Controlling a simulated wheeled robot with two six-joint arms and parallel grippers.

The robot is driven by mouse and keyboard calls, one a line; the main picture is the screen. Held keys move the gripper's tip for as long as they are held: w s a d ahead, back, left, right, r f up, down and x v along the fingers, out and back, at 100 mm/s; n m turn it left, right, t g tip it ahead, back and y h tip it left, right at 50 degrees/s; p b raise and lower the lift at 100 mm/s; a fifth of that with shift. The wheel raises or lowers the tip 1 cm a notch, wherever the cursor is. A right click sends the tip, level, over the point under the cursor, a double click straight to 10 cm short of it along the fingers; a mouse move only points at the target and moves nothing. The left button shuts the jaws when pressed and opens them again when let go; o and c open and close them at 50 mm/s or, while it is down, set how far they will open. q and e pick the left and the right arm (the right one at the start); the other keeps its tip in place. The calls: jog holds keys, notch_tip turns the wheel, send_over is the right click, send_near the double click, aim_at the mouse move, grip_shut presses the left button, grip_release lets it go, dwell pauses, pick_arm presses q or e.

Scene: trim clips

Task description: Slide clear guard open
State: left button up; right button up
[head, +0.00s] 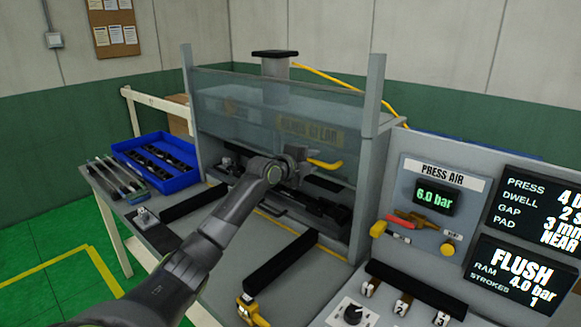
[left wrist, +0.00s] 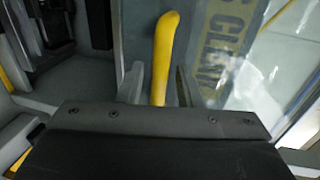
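The clear guard (head: 235,108) is a see-through panel between two grey posts at the front of the press. Dark parts show below its lower edge. A yellow handle (head: 325,164) sticks out near that edge; it also shows in the left wrist view (left wrist: 166,45). My left gripper (head: 298,155) is at the handle. In the left wrist view its two fingers (left wrist: 158,88) stand either side of the yellow bar, with a small gap visible, so it looks open around the handle. My right gripper is not in view.
A blue tray (head: 178,184) of dark clips stands at the left. A panel with a press air display (head: 436,197) and a red-and-yellow valve is at the right. A black bar (head: 279,263) lies on the grey bench in front. Yellow tubing runs behind the guard.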

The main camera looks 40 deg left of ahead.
pick_arm(q)
jog(key=b+v, duration=0.5)
jog(key=v, duration=1.2)
jog(key=shift+w+a, duration=0.1)
